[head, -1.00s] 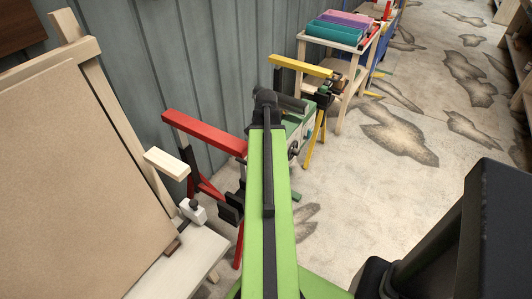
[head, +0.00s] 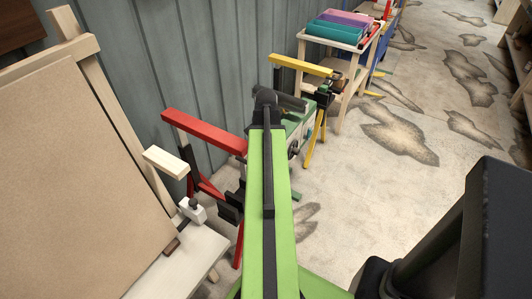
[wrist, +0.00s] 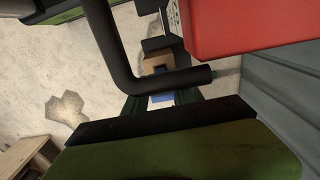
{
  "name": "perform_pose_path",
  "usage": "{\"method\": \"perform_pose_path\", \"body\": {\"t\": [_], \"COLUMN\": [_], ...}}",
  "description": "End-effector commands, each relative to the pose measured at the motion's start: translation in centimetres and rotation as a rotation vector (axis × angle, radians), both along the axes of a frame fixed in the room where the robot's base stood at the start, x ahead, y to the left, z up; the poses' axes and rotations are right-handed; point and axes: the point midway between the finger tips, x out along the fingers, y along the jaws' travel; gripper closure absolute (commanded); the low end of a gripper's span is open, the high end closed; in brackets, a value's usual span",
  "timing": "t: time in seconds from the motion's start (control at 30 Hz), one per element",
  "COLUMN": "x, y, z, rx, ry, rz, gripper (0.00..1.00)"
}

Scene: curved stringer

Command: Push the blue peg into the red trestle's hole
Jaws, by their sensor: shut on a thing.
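The red trestle (head: 205,130) stands left of my arm by the wall, with its red beam on top and splayed legs below. Its beam also fills the upper right of the wrist view (wrist: 255,25). My gripper (wrist: 160,102) is low in the middle of the wrist view, its dark green fingers shut on the blue peg (wrist: 162,98). Only a small blue patch of the peg shows between the fingers. A tan wooden block (wrist: 158,62) lies just beyond it. I cannot see the trestle's hole or the peg's tip. In the head view my arm hides the gripper.
A yellow trestle (head: 300,66) stands farther back, before a wooden cart (head: 330,42) with coloured trays. A large tan board (head: 80,170) leans at the left above a pale bench (head: 180,262). The corrugated wall (head: 215,60) runs behind. Floor to the right is open.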

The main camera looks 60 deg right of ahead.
Motion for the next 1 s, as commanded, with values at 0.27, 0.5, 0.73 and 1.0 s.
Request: {"method": "perform_pose_path", "body": {"t": [0.27,0.5,0.73,1.0], "x": [0.0,0.0,0.0,0.0], "y": [0.0,0.0,0.0,0.0], "z": [-0.8,-1.4,-1.6,-1.6], "rx": [0.000,0.000,0.000,0.000], "ry": [0.000,0.000,0.000,0.000], "rz": [0.000,0.000,0.000,0.000], "gripper": [1.00,1.00,0.56,0.43]}}
